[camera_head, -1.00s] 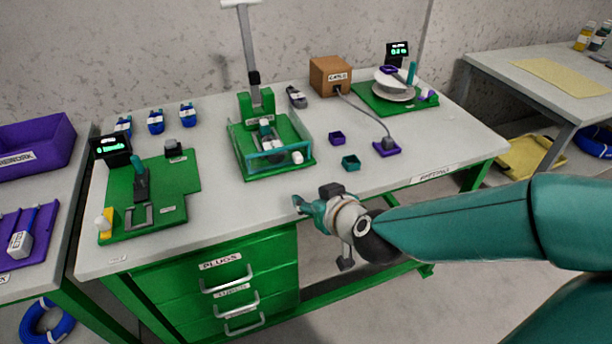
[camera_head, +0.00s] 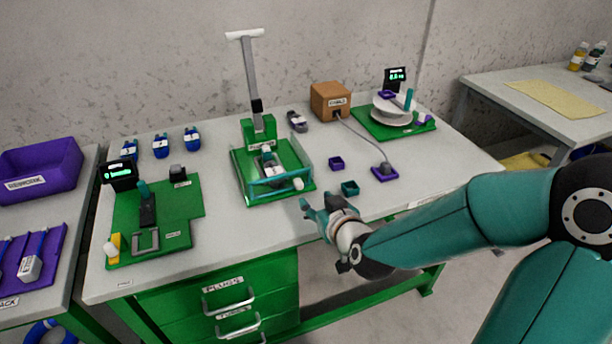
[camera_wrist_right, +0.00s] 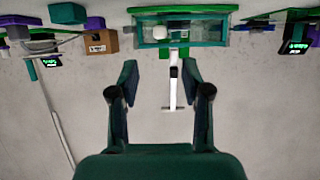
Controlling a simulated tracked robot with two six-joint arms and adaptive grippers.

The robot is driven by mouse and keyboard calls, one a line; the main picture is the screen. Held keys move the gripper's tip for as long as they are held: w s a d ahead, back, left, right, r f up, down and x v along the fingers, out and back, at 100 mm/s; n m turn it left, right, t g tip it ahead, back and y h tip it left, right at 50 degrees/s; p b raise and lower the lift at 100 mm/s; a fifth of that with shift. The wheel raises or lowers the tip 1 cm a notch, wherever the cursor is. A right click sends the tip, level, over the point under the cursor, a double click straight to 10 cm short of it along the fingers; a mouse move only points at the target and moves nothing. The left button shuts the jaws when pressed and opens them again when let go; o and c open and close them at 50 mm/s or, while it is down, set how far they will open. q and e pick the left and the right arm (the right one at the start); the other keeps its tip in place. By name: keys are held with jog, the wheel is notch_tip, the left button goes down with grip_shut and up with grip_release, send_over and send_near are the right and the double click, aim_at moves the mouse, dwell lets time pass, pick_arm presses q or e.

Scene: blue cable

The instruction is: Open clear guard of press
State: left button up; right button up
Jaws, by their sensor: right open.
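The press (camera_head: 258,132) stands on a green base at the middle of the table, with a tall grey lever ending in a white T-handle. Its clear guard (camera_head: 279,179) is a see-through box with a teal front bar and a white knob (camera_head: 298,184) at its right end; it looks closed. My right gripper (camera_head: 315,207) is open and empty, in front of the press near the table's front edge, apart from the guard. In the right wrist view the picture is upside down; the guard (camera_wrist_right: 185,34) and white knob (camera_wrist_right: 160,32) show beyond the open fingers. My left gripper is out of view.
A purple cup (camera_head: 336,163), a teal cup (camera_head: 350,188) and a purple pad (camera_head: 385,173) with a cable lie right of the press. A cardboard box (camera_head: 331,101) and a reel (camera_head: 391,110) stand behind. A green fixture board (camera_head: 185,203) lies to the left.

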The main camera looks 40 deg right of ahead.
aim_at(301, 187)
jog(key=x, duration=1.1)
grip_shut()
